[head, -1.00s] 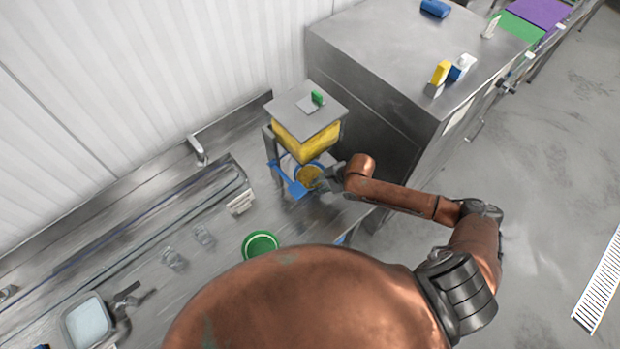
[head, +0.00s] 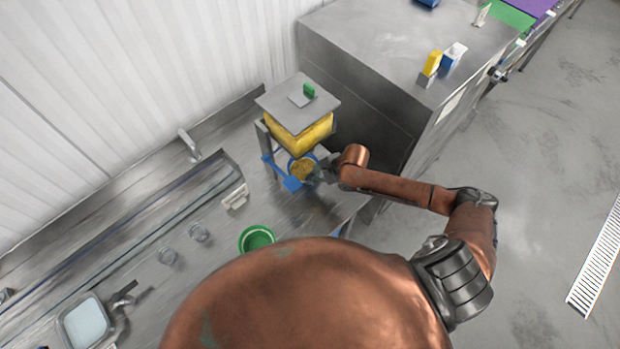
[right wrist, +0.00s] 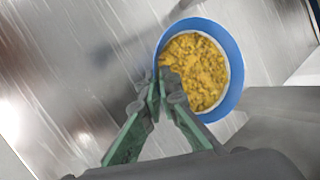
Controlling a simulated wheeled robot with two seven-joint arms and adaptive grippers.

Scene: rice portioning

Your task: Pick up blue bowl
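The blue bowl (head: 317,157) holds yellow rice and sits under the rice dispenser (head: 301,136), on the metal counter. In the right wrist view the bowl (right wrist: 236,60) shows its wide blue rim around the rice. My right gripper (head: 318,175) is at the bowl's near right side in the head view. In the right wrist view, the gripper (right wrist: 163,83) has its fingertips close together at the bowl's rim, one outside and one over the inside, with the rim between them. My left gripper is not in view.
A green bowl (head: 257,239) and two clear cups (head: 199,233) stand on the counter. A tray (head: 85,322) is at lower left. A tall steel cabinet (head: 375,85) is just behind my right arm.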

